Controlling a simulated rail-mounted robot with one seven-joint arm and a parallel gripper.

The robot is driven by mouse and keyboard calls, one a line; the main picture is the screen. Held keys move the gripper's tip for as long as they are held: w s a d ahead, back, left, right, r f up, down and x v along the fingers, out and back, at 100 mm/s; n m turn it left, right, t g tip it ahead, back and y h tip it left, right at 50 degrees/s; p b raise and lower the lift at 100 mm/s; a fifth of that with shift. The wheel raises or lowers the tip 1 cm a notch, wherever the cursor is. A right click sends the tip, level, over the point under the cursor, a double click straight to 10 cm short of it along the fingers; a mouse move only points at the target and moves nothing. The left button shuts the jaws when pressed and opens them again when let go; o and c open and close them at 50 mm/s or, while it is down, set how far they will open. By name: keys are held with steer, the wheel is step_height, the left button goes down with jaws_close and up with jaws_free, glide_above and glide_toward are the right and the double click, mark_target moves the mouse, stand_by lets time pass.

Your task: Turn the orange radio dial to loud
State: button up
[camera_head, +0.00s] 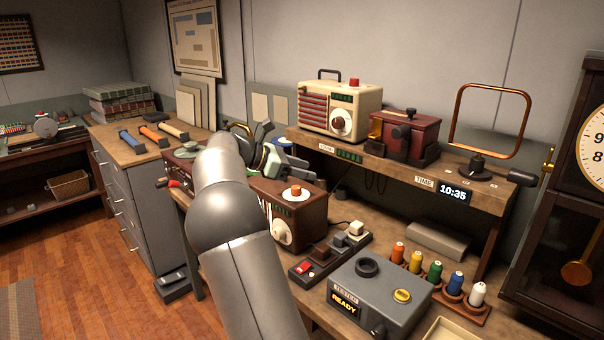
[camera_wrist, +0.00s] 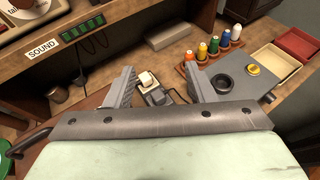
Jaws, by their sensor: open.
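A brown radio (camera_head: 305,214) stands on the bench, with an orange-capped knob (camera_head: 295,191) on its top and a pale round dial (camera_head: 281,235) on its front. My arm partly covers its left side. In the wrist view my gripper (camera_wrist: 162,82) is open and empty, its two fingers apart. The switch panel shows beyond and between the fingers. In the head view my gripper is partly hidden behind my arm, near the radio's far left side. I cannot make out the radio or its orange knob clearly in the wrist view, and cannot tell the dial's setting.
A cream radio (camera_head: 354,106) with a red top knob stands on the raised shelf (camera_head: 395,171), above a SOUND label (camera_wrist: 43,49) and green display. The switch panel (camera_head: 330,256), a grey READY box (camera_head: 378,297) and several coloured spools (camera_head: 436,271) crowd the bench to the right.

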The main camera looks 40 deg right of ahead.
steer(key=shift+o, duration=0.2)
steer(key=shift+s, duration=0.1)
steer(key=m+t+y+p, duration=0.3)
steer(key=m+t+y, duration=0.7)
steer(key=m+y, duration=0.25)
glide_toward(296, 187)
steer(key=shift+m+h, duration=0.25)
steer(key=shift+h, duration=0.1)
steer(key=x, duration=0.8)
steer(key=shift+a+f, duration=0.3)
steer(key=shift+f, duration=0.1)
steer(key=c, duration=1)
